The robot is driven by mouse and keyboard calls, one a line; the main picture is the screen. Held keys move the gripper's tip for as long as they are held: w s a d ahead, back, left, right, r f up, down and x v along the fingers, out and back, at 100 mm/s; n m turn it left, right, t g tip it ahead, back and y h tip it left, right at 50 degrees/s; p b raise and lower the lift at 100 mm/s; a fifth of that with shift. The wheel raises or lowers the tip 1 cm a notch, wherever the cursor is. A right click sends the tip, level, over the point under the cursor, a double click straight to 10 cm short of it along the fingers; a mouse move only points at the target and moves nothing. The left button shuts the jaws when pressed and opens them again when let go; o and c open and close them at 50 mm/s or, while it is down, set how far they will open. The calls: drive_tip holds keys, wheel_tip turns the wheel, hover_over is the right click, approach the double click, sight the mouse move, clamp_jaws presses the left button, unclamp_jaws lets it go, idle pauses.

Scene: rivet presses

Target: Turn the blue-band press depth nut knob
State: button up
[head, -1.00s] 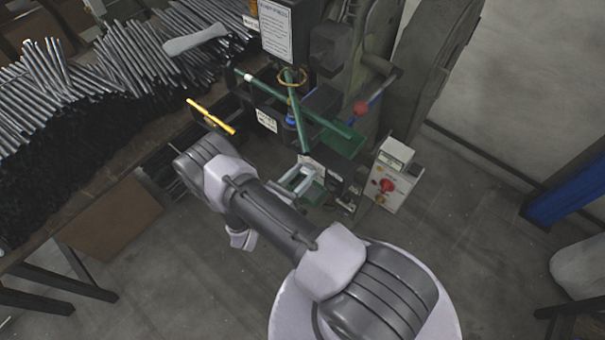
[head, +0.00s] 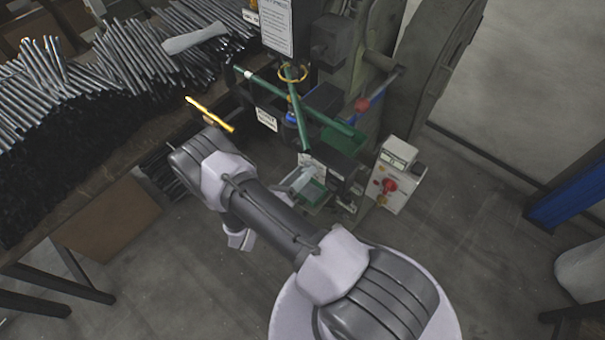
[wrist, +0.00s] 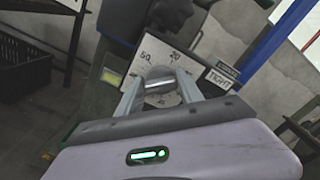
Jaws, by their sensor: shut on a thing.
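The knob (wrist: 160,87) is a round grey piece in the wrist view, in front of a pale dial plate (wrist: 146,57) with number marks. A tag reading "TIGHT" (wrist: 219,80) sits to its right. My gripper (wrist: 163,76) has one finger on each side of the knob and is shut on it. The fingers cover part of the knob. In the head view my gripper (head: 303,181) is at the lower front of the press (head: 322,100), and the knob cannot be made out there.
A control box (head: 399,172) with a red knob stands right of the press. Green bars (head: 297,110) and a red-knobbed lever (head: 362,104) stick out above my gripper. A bench with many metal rods (head: 60,95) fills the left.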

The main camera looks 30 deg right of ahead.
idle(0.3)
drive_tip(key=o, duration=1.4)
drive_tip(key=shift+a, duration=0.15)
drive_tip(key=p+v, duration=0.2)
drive_tip(key=v, duration=1.5)
drive_tip(key=shift+s, duration=0.1)
